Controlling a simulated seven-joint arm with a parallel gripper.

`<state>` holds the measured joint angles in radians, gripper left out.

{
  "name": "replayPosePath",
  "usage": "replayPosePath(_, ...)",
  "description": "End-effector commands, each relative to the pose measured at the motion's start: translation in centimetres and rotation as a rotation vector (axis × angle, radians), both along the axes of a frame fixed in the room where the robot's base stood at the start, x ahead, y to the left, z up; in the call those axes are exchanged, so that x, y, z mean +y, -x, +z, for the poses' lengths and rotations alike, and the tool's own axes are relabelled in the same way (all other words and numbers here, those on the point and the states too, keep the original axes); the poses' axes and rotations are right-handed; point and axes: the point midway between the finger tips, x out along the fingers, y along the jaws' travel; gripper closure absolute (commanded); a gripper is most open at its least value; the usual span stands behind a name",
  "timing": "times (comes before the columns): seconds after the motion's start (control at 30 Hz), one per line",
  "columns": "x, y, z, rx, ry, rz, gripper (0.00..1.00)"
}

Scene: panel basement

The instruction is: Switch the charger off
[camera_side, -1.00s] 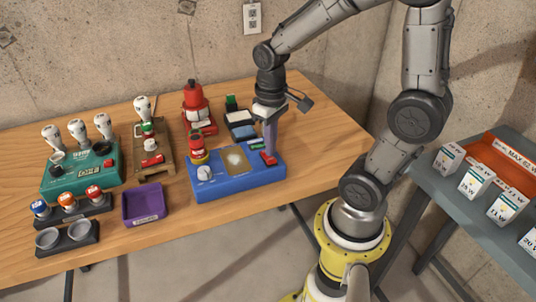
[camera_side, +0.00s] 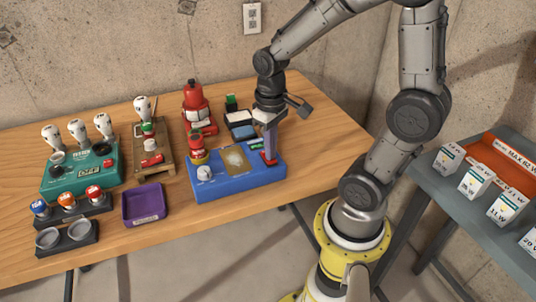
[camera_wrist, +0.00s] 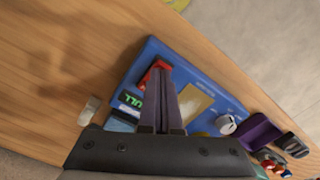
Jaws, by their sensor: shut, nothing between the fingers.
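The charger is a blue box (camera_side: 225,185) on the wooden table, with a white knob (camera_side: 205,173), a tan plate (camera_side: 236,160) and a small green display (camera_side: 256,143). In the wrist view the charger (camera_wrist: 151,50) shows its display reading FULL (camera_wrist: 132,99). A red switch (camera_wrist: 153,72) sits at its end near the display. My gripper (camera_side: 270,157) is shut and empty, pointing down with its fingertips at the red switch. The fingers (camera_wrist: 166,72) partly hide the switch, so I cannot tell whether they touch it or which way it is tipped.
A red and yellow piece (camera_side: 197,148) stands at the charger's back left. A purple tray (camera_side: 145,205) lies to the left, with a teal box (camera_side: 82,172) beyond. Dark blocks (camera_side: 240,125) stand behind the charger. The table right of the charger is clear.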

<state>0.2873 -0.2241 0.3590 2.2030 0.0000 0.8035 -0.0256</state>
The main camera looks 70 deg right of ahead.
Motion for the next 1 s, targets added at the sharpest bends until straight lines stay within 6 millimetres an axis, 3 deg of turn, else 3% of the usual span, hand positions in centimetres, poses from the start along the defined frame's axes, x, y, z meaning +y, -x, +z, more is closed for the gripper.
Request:
replayPosePath(0.53, 0.0, 0.0, -0.5, 0.0, 0.0, 0.0, 1.0)
replayPosePath(1.0, 0.0, -0.1, 2.8, -0.003, 0.001, 0.0, 1.0)
